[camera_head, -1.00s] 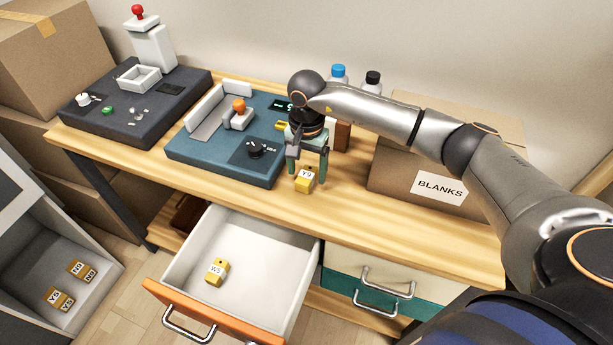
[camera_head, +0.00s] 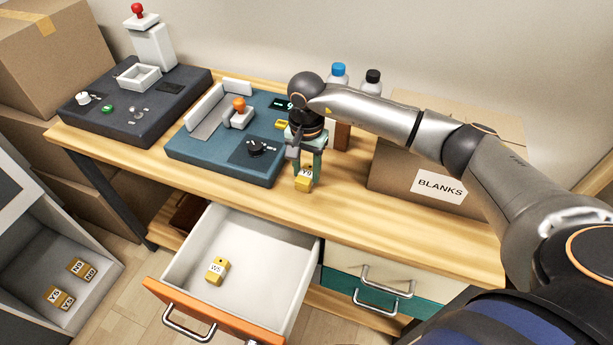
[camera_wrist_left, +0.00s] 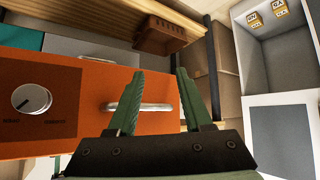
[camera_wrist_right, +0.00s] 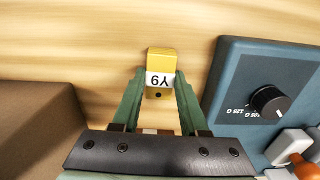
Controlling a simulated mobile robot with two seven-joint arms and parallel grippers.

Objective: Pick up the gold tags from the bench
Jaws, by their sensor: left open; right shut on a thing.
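A gold tag marked Y9 (camera_head: 304,180) is on the bench (camera_head: 345,215) near its front edge, right of the teal machine. My right gripper (camera_head: 304,172) is shut on it from above. In the right wrist view the fingertips press both sides of the Y9 tag (camera_wrist_right: 160,66). Another gold tag marked W5 (camera_head: 217,269) lies in the open drawer (camera_head: 260,260). Several gold tags (camera_head: 62,297) lie in the grey bin at the lower left. My left gripper (camera_wrist_left: 158,80) shows only in its wrist view, open and empty, over the orange drawer front.
The teal machine (camera_head: 180,150) with a black knob stands left of my right gripper. A dark machine (camera_head: 100,130) stands farther left. The BLANKS box (camera_head: 400,175) is to the right, with two bottles behind. The drawer juts out in front of the bench.

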